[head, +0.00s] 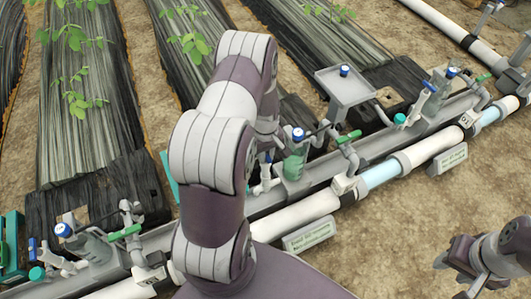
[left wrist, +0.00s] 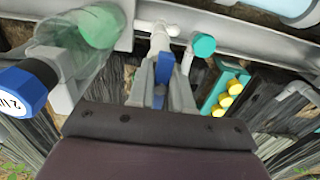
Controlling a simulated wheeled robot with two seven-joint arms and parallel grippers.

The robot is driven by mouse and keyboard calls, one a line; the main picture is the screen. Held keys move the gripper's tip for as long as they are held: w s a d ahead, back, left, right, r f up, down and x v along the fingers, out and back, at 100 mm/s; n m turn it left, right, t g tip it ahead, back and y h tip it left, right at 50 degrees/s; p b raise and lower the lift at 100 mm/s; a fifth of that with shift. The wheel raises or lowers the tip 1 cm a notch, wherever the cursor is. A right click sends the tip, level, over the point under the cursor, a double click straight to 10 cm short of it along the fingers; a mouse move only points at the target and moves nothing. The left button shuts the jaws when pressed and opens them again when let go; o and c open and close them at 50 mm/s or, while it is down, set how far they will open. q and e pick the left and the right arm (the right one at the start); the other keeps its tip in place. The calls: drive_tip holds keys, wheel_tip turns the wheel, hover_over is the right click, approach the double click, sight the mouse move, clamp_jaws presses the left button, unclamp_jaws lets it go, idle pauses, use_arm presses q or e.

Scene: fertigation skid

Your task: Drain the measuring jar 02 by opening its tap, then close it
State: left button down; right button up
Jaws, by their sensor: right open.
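The middle measuring jar (head: 293,166) holds green liquid and stands on the grey rail; I take it for jar 02, though its small label (head: 344,184) is hard to read. In the left wrist view the greenish jar (left wrist: 98,27) is at upper left. Its blue tap handle (left wrist: 166,67) sits between the fingers of my left gripper (left wrist: 164,72), which appear closed on both sides of it. In the head view my arm hides most of that gripper; a little of the tap (head: 265,178) shows beside it. My right gripper (head: 457,268) is open and empty at lower right, away from the jars.
Similar jar units stand at left (head: 97,247) and upper right (head: 437,90). White pipe (head: 300,215) runs along the front. A grey tray stand (head: 345,88) rises behind. A teal box with yellow-topped items (left wrist: 225,95) is close to the left gripper. Bare soil lies right.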

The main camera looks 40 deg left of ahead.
use_arm(q)
drive_tip(key=shift+r+n+p, duration=0.2)
drive_tip(key=shift+n+p, duration=0.1)
drive_tip(key=shift+p, duration=0.1)
drive_tip(key=n+p, duration=0.3)
drive_tip(key=n, duration=0.2)
drive_tip(key=shift+r, duration=0.2)
drive_tip(key=n+p, duration=0.3)
drive_tip(key=n, duration=0.6)
drive_tip(key=shift+f, duration=0.1)
drive_tip(key=shift+f+n+p, duration=0.1)
drive_tip(key=shift+n+p, duration=0.2)
drive_tip(key=shift+n, duration=0.9)
drive_tip(key=shift+f+n, duration=0.2)
drive_tip(key=shift+n, duration=1)
idle(3.5)
